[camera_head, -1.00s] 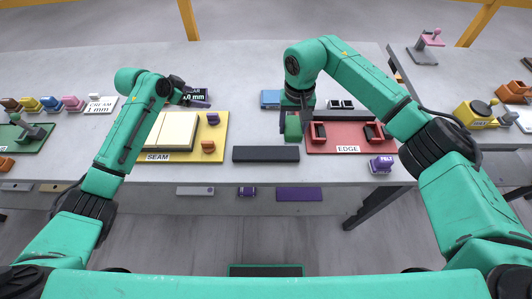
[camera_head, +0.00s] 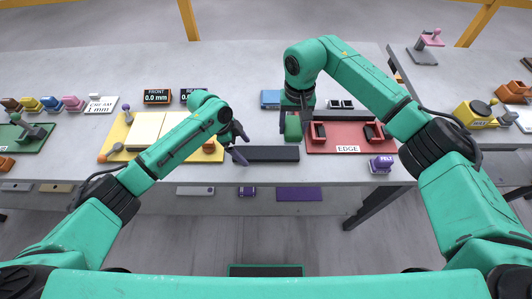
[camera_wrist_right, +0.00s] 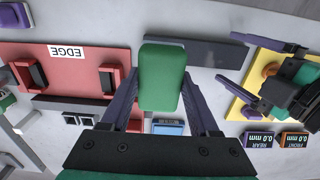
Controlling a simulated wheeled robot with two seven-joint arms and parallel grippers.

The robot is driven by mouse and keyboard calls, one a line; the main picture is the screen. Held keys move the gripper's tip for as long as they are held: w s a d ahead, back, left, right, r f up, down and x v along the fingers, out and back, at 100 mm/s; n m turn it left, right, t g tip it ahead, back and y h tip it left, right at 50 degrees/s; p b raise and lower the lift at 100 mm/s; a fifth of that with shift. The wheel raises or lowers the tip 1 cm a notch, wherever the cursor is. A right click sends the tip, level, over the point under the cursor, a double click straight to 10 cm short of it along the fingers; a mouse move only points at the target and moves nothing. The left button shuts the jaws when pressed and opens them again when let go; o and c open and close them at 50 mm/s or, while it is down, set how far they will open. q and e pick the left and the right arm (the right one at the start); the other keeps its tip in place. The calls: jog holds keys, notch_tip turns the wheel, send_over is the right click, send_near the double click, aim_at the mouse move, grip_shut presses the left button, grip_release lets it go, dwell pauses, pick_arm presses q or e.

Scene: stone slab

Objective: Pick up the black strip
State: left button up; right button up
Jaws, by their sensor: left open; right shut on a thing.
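The black strip (camera_head: 270,154) lies flat on the slab's front part, left of the red EDGE plate. It also shows in the right wrist view (camera_wrist_right: 205,51). My left gripper (camera_head: 243,149) is open at the strip's left end, with one fingertip toward each long side. In the right wrist view its spread fingers (camera_wrist_right: 230,60) show by that end; whether they are above it or level with it I cannot tell. My right gripper (camera_wrist_right: 162,95) is shut on a green block (camera_wrist_right: 162,70), held just behind the strip's right end (camera_head: 293,127).
The red EDGE plate (camera_head: 335,143) with two dark-slotted red blocks is to the right. The yellow plate (camera_head: 119,130) lies under my left arm. A purple FELT block (camera_head: 382,164) sits near the front edge. Two displays (camera_head: 157,97) stand behind.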

pick_arm(q)
jog(key=shift+d+f, duration=0.25)
jog(key=shift+f, duration=0.3)
grip_shut()
jog(key=shift+w+r, duration=0.1)
jog(key=shift+r, duration=0.05)
jog(key=shift+r, duration=0.25)
notch_tip(320, 180, up, 3)
jog(key=shift+f, duration=0.2)
jog(key=s, duration=1.8)
jog(key=shift+w+f, duration=0.4)
jog(key=shift+w, duration=2.35)
jog(key=shift+w+f, duration=0.45)
jog(key=shift+w, duration=2.35)
jog(key=shift+w+f, duration=0.4)
jog(key=shift+w, duration=2.35)
jog(key=shift+s+f, duration=0.1)
jog(key=shift+f, duration=0.3)
